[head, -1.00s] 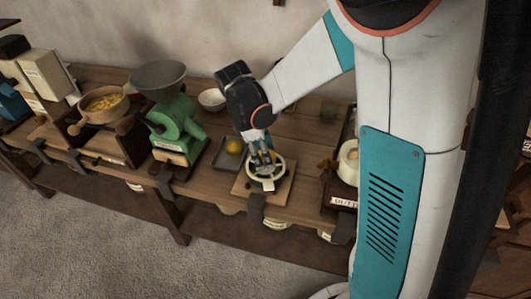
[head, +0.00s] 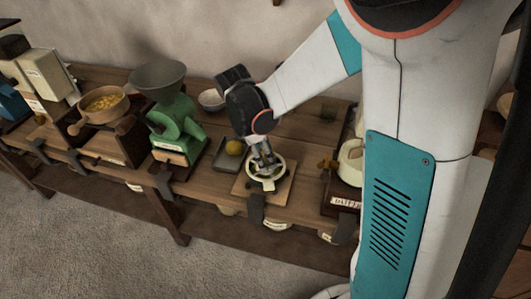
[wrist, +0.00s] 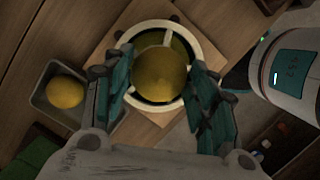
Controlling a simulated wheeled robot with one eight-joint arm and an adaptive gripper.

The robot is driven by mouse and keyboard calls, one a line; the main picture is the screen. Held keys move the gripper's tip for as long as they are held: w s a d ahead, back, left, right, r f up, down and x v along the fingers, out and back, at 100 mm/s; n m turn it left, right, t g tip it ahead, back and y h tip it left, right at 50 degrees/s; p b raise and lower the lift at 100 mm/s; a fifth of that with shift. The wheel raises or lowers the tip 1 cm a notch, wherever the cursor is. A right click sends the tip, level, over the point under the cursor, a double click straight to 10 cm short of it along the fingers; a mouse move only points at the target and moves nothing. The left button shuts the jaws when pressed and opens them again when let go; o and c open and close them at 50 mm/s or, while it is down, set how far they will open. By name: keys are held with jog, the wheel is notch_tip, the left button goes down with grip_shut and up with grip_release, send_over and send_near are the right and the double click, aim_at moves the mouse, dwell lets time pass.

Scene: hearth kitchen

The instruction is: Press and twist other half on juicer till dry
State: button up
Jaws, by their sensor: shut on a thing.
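The juicer is a white ring-shaped press (head: 281,170) on a square wooden board (head: 284,190) near the table's front edge. In the wrist view its white rim (wrist: 196,38) surrounds a yellow citrus half (wrist: 160,76), dome side up. My gripper (wrist: 161,88) comes down over the juicer and is shut on this half, one finger on each side. In the head view my gripper (head: 266,162) covers the half, and the juicer's cone is hidden.
A green mill (head: 176,125) with a grey hopper stands left of the tray. A white bowl (head: 211,100) sits behind. A labelled dark wooden stand with a cream vessel (head: 351,165) is on the right. Bare tabletop (head: 295,125) lies behind the juicer.

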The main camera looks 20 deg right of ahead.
dwell(0.3)
jog(key=shift+w+r+p, duration=0.1)
jog(key=shift+r+p, duration=0.4)
jog(key=shift+p, duration=0.05)
jog(key=shift+r+p, duration=2.1)
jog(key=shift+r, duration=0.85)
jog(key=shift+f, duration=0.1)
